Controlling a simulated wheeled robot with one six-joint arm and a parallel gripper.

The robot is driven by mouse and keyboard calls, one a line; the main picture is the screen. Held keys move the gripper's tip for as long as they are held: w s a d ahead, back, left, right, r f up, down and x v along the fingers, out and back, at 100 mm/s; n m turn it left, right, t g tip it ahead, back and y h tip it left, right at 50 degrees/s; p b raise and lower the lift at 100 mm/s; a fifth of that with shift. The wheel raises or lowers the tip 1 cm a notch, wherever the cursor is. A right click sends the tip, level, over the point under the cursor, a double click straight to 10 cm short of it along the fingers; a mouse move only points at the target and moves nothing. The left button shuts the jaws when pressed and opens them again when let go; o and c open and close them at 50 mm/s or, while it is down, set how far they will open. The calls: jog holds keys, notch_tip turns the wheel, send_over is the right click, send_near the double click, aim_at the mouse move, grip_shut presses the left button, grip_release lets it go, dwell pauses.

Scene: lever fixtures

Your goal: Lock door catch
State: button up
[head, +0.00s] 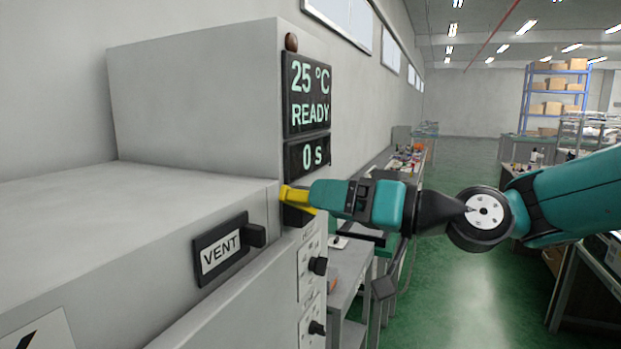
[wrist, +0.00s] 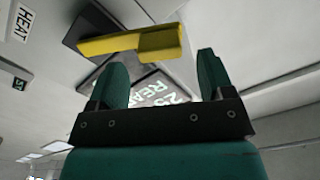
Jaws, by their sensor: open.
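The door catch is a yellow lever (head: 297,197) on a dark mount on the front face of the grey machine, just below the display. My gripper (head: 318,196) is right in front of the lever in the head view and partly covers it. In the wrist view the yellow lever (wrist: 130,43) lies crosswise beyond the fingertips, its thicker end between them. My gripper (wrist: 160,72) is open there, with one green finger on each side. I cannot tell whether a finger touches the lever.
The display (head: 307,95) reads 25 °C, READY, and 0 s below. A VENT knob (head: 256,236) sticks out on the door front to the left. Black knobs (head: 318,266) project below the lever. A workbench (head: 350,265) stands behind; open green floor lies to the right.

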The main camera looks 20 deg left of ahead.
jog(key=shift+w+a+p, duration=0.1)
jog(key=shift+a+p, duration=0.5)
jog(key=shift+a, duration=1.35)
jog(key=c, duration=1.3)
jog(key=shift+f, duration=0.1)
